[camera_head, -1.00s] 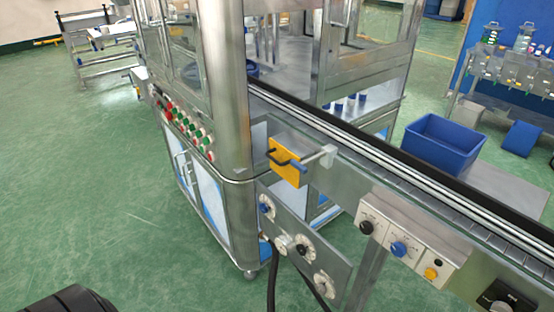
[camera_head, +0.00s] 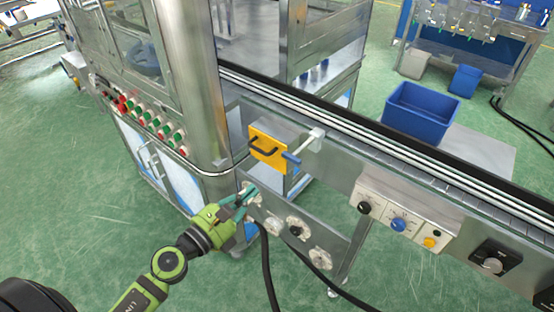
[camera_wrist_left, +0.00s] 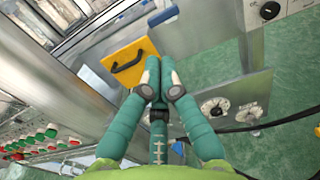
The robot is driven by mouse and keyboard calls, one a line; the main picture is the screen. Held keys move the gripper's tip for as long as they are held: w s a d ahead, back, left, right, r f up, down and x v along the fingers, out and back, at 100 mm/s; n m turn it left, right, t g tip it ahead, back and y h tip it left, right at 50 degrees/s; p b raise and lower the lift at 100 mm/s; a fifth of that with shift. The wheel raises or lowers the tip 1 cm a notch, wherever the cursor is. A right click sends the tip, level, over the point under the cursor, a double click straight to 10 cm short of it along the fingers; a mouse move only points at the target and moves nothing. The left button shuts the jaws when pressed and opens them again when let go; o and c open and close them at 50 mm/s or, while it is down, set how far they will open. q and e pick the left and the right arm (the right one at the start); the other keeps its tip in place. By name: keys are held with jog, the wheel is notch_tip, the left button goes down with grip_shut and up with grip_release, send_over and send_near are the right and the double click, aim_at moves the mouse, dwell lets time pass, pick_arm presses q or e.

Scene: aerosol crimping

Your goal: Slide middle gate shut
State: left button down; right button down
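The gate, a yellow plate (camera_head: 268,149) with a black pull handle, is mounted beside the conveyor, near the machine's corner post. A rod with a blue end (camera_head: 291,159) runs from a white bracket to its right. In the left wrist view the yellow plate (camera_wrist_left: 130,60) lies just beyond the fingertips, up and left of them. My left gripper (camera_head: 248,192) is below and left of the plate and apart from it. In the left wrist view its green fingers (camera_wrist_left: 160,66) meet at the tips with nothing visible between them. My right gripper is out of view.
The conveyor (camera_head: 370,146) runs from the machine toward the lower right. Knob panels (camera_head: 402,220) hang on its side, and black cables drop below. Red and green buttons (camera_head: 150,118) line the machine at left. A blue bin (camera_head: 420,112) stands behind the conveyor.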

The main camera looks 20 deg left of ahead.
pick_arm(q)
jog(key=p, duration=0.2)
send_near(290, 154)
jog(key=x, duration=0.5)
jog(key=shift+w+f, duration=0.1)
jog(key=shift+f, duration=0.3)
jog(key=shift+w+d, duration=0.1)
jog(key=shift+w, duration=0.3)
jog(key=x, duration=0.6)
jog(key=shift+w+d, duration=0.1)
jog(key=shift+w, duration=0.25)
jog(key=shift+r, duration=0.15)
